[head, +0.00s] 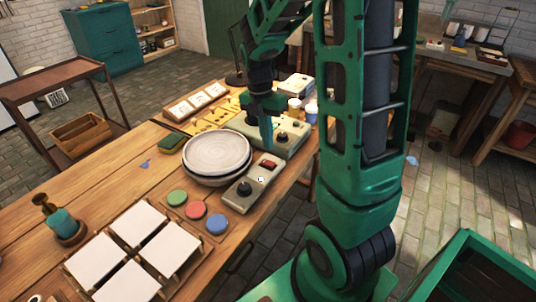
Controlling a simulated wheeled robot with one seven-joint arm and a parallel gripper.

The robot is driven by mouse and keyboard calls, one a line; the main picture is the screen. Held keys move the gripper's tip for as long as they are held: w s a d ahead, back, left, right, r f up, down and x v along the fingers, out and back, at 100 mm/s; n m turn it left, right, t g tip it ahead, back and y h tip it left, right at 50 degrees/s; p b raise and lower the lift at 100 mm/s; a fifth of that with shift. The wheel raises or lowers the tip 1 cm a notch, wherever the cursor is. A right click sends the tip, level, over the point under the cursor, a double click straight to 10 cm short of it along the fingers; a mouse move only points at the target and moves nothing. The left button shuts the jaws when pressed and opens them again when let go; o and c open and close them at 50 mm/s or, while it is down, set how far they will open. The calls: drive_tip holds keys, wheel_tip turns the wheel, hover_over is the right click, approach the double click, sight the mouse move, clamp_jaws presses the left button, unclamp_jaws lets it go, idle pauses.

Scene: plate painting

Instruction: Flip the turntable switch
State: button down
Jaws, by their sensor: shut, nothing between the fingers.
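The turntable (217,172) stands on the wooden table with a wide pale plate (217,152) on top. To its right is a light control box (254,183) with a black knob at its near end and a red switch (268,165) at its far end. My gripper (267,150) points down with its fingers shut and empty. In the picture its tips are just above the red switch; I cannot tell the exact height or whether they touch anything. The switch's tilt is too small to read.
A second pale box (284,132) with dark knobs stands behind my gripper. Red, green and blue paint discs (196,210) lie in front of the turntable. Small jars (311,112) stand at the far right.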

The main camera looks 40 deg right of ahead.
sight(271, 164)
drive_tip(key=shift+s+d+f, duration=0.1)
drive_tip(key=shift+s+f, duration=0.1)
drive_tip(key=shift+f, duration=1.3)
drive_tip(key=shift+s+d+f, duration=0.1)
drive_tip(key=shift+s+f, duration=0.1)
drive_tip(key=shift+f, duration=1.25)
drive_tip(key=shift+s+f, duration=0.5)
drive_tip(key=shift+s, duration=0.1)
drive_tip(key=shift+s+d, duration=0.2)
drive_tip(key=shift+s, duration=0.3)
drive_tip(key=shift+w, duration=0.25)
drive_tip(key=shift+w+a+r, duration=0.1)
drive_tip(key=shift+w+a, duration=0.2)
drive_tip(key=shift+w, duration=0.15)
drive_tip(key=shift+r, duration=0.1)
